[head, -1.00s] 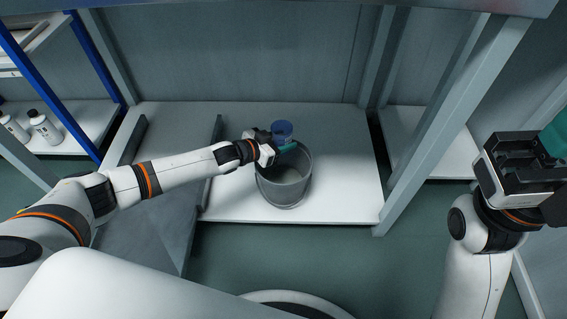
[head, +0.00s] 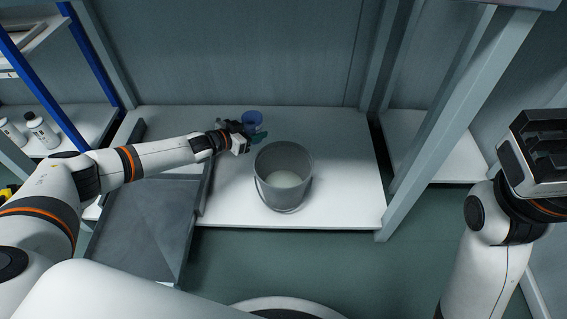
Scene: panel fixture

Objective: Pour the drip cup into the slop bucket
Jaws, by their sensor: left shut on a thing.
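The drip cup (head: 252,118) is a small blue cup. It looks upright, behind and to the left of the bucket, and its contents cannot be made out. My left gripper (head: 246,131) is shut on the cup from the near left side. The slop bucket (head: 284,190) is a grey open bucket on the white shelf, with a pale patch visible inside its bottom. The cup and the bucket are apart. My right gripper (head: 545,150) is at the right edge, away from both; its fingertips are not clear.
The white shelf (head: 345,190) is clear right of the bucket. A grey tray (head: 145,235) lies on the left. Grey posts (head: 440,130) stand on the right. White bottles (head: 42,130) stand on a blue-framed rack at the far left.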

